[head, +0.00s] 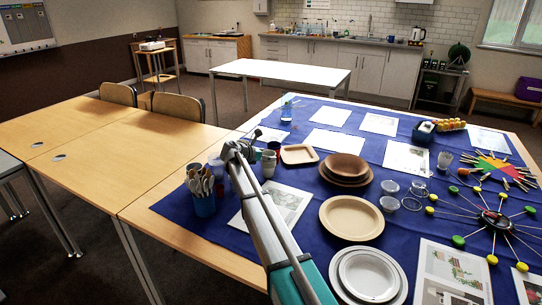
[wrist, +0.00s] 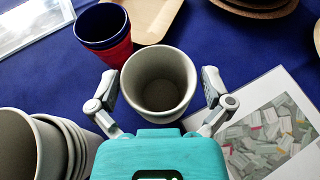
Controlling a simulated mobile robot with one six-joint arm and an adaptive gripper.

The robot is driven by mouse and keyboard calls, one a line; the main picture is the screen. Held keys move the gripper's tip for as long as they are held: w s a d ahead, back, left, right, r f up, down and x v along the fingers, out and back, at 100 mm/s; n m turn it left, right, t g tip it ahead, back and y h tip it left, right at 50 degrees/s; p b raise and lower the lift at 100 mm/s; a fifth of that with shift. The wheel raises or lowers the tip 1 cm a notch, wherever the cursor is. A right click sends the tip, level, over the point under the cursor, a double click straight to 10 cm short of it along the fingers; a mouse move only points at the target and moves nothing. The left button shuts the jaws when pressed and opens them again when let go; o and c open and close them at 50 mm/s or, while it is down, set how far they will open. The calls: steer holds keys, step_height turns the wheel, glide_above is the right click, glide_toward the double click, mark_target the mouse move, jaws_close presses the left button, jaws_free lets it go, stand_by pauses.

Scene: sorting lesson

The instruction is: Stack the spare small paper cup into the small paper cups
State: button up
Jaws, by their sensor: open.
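A single grey-white paper cup (wrist: 158,80) stands upright and looks empty in the wrist view. My gripper (wrist: 159,88) is open, with one finger on each side of this cup; I cannot tell whether either finger touches it. A nested stack of similar grey-white cups (wrist: 55,145) is at the lower left of the wrist view, partly cut off by the frame edge. In the head view my gripper (head: 238,150) is above the left part of the blue cloth. The single cup (head: 268,166) shows just right of it, and the stack is partly hidden by my arm.
Nested blue and red cups (wrist: 103,30) stand close behind the single cup. A tan tray (head: 299,154), wooden plates (head: 351,217) and a blue utensil holder (head: 205,204) are nearby. A printed sheet (wrist: 275,130) lies to the right. The bare wooden table (head: 120,140) is at left.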

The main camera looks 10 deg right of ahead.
steer(key=shift+r, duration=0.2)
steer(key=shift+r+p, duration=0.4)
steer(key=shift+p, duration=0.2)
steer(key=shift+s+a+r+p, duration=0.1)
steer(key=shift+a+r+p, duration=0.1)
steer(key=shift+r+p, duration=0.1)
steer(key=p+v, duration=0.4)
steer(key=v, duration=0.7)
steer(key=shift+a, duration=0.2)
steer(key=shift+s+d, duration=0.1)
steer(key=shift+s, duration=0.1)
